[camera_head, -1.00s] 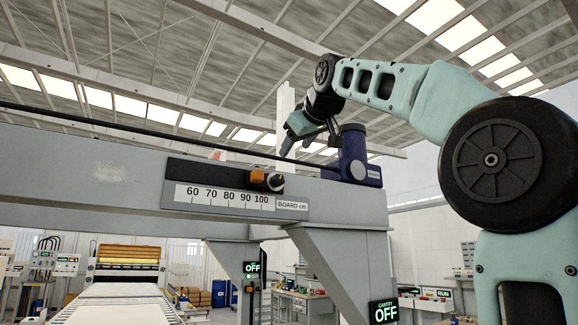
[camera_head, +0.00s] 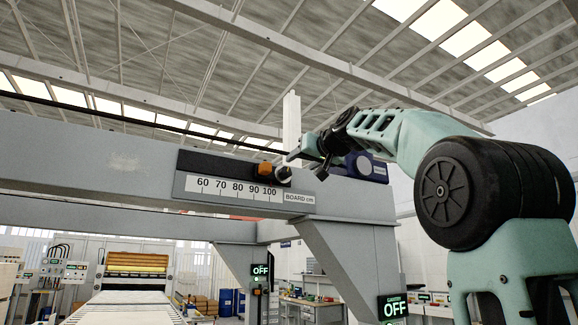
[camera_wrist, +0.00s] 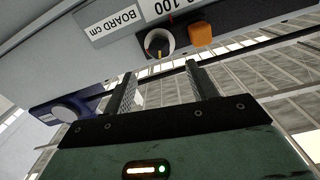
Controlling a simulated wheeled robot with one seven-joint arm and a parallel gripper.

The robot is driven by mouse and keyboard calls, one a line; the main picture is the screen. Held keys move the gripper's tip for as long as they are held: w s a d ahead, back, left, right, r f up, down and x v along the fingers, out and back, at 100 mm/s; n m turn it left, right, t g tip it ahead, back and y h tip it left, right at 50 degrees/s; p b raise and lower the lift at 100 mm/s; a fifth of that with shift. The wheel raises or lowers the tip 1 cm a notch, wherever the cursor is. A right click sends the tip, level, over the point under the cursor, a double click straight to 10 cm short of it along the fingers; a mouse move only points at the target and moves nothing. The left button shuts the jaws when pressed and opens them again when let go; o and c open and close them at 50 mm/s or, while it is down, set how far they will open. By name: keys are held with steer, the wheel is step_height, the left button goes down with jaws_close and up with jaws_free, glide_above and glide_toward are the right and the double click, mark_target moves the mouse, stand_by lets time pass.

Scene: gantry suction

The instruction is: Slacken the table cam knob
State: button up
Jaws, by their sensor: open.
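A dark round knob (camera_head: 283,173) with a pale rim sits beside an orange block (camera_head: 265,169) on the scale plate of the grey beam. In the wrist view the knob (camera_wrist: 158,43) shows a yellow mark on its face, with the orange block (camera_wrist: 201,34) to its right. No label names either as the table cam knob. My gripper (camera_head: 308,163) is open and empty, just right of the knob in the head view. In the wrist view its fingers (camera_wrist: 160,75) point toward the knob, one to each side, with the knob beyond their tips and no contact seen.
The scale strip (camera_head: 235,190) reads 60 to 100, with a "BOARD cm" label (camera_head: 299,198). A blue motor-like housing (camera_head: 370,167) stands right behind my wrist. A grey post (camera_head: 350,255) with an OFF display (camera_head: 393,308) is below the beam.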

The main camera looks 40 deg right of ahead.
mark_target(287, 171)
steer(key=p+x, duration=0.3)
steer(key=x, duration=0.5)
steer(key=shift+w, duration=0.35)
steer(key=c, duration=1)
